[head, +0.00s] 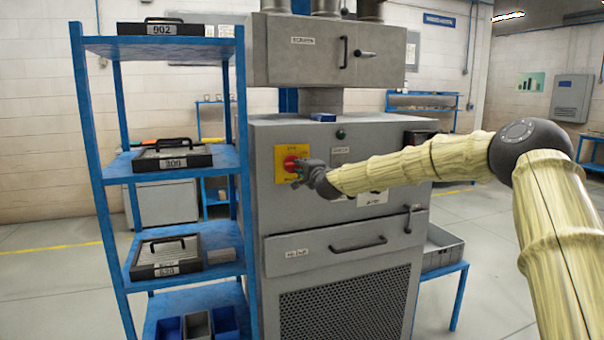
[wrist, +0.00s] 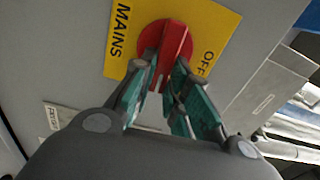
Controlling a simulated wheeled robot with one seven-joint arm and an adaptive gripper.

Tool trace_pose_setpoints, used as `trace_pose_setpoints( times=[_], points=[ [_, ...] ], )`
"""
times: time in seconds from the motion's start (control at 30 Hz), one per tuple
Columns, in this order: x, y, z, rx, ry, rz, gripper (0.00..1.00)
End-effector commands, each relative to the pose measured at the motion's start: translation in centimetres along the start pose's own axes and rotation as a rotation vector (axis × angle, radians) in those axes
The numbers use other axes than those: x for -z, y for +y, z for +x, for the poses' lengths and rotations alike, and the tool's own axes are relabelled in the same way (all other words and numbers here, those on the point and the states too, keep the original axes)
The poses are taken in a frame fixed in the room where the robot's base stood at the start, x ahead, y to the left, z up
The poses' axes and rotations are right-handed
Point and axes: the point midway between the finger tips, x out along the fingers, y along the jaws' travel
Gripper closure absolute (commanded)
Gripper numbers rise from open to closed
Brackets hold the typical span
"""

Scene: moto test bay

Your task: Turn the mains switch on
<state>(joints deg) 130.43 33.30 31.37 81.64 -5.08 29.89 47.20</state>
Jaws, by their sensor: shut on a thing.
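The mains switch is a red rotary knob (head: 290,163) on a yellow plate (head: 281,177), on the front of the grey cabinet. In the wrist view the red knob (wrist: 172,42) has a raised bar, and the yellow plate (wrist: 214,28) reads MAINS and OFF. My gripper (head: 300,174) reaches the knob from the right in the head view. In the wrist view my gripper (wrist: 168,75) is shut with its green-padded fingers on either side of the bar. The ON mark cannot be read in either view.
A blue shelf rack (head: 112,190) with labelled black-framed trays stands close left of the cabinet (head: 340,250). Drawer handles (head: 358,244) stick out below the switch. A grey bin (head: 438,250) sits on a blue stand at right. Open floor lies at the right.

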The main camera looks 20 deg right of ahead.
Motion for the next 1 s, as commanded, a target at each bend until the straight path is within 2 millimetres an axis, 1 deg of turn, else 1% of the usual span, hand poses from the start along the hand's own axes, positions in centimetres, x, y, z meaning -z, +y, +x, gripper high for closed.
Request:
trace_pose_setpoints(
  times=[0.03,0.2,0.67,0.7,0.8,1.0],
  points=[
    [0.16,0.37,-0.01,-0.001,0.002,0.018,1.00],
    [0.19,0.33,-0.01,-0.001,0.003,0.052,1.00],
    [0.15,0.29,0.00,-0.002,0.002,0.064,1.00],
    [0.15,0.29,0.00,-0.002,0.002,0.064,0.80],
    [0.10,0.27,0.01,-0.001,0.002,0.064,0.62],
    [-0.08,0.21,0.05,-0.001,0.000,0.063,0.62]
  ],
)
